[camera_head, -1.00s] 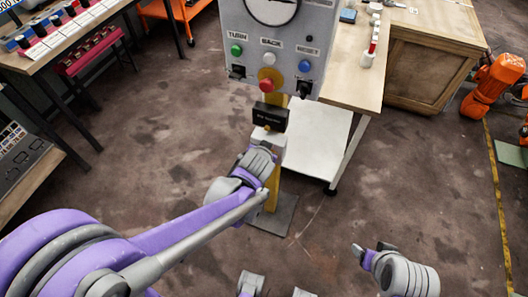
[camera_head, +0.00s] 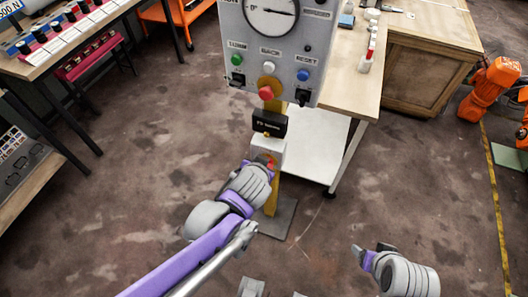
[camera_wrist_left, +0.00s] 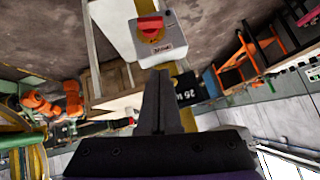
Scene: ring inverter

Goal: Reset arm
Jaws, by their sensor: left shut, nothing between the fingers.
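A grey control panel (camera_head: 283,58) stands on a yellow post. It has a dial, a green, a white, a blue and a red button, and black knobs. Lower on the post is a white box (camera_head: 277,150) with a red rotary switch (camera_wrist_left: 150,27). My left gripper (camera_wrist_left: 158,85) is shut and empty, its fingers pointing at this box. In the head view the left gripper (camera_head: 266,166) is in front of the box and partly covers it; contact is unclear. My right gripper (camera_head: 370,252) is low at the right, away from the panel; its finger opening is unclear.
A black box (camera_head: 269,123) sits on the post above the white box. A workbench (camera_head: 350,85) stands right behind the panel, a wooden cabinet (camera_head: 425,75) beyond it. The floor between is clear.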

